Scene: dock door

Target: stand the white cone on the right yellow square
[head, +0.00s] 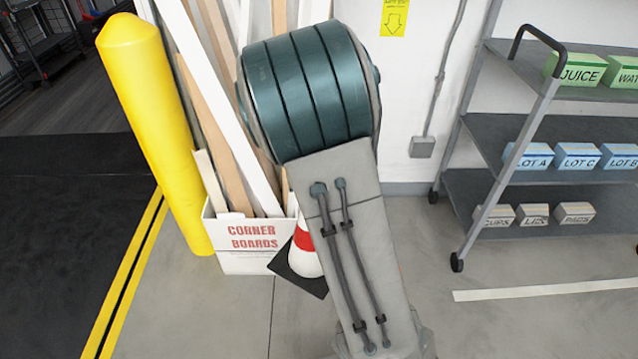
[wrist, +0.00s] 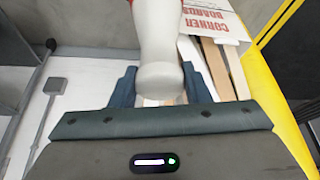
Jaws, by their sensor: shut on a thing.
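The white cone (head: 309,262) with a red band and a black square base (head: 290,276) shows in the head view, partly hidden behind my arm and looking tilted. In the wrist view the white cone (wrist: 157,38) has its narrow end toward my palm, with red at the picture's top edge. My gripper (wrist: 158,76) has its blue-grey fingers on either side of that end, shut on the cone. The head view hides my gripper behind the arm. I cannot tell whether the base touches the floor. No yellow square shows in either view.
A white CORNER BOARDS box (head: 245,259) holding long boards stands close to the cone, left of it. A yellow bollard (head: 155,130) stands farther left, near yellow floor lines (head: 122,280). A shelf cart (head: 540,190) stands right.

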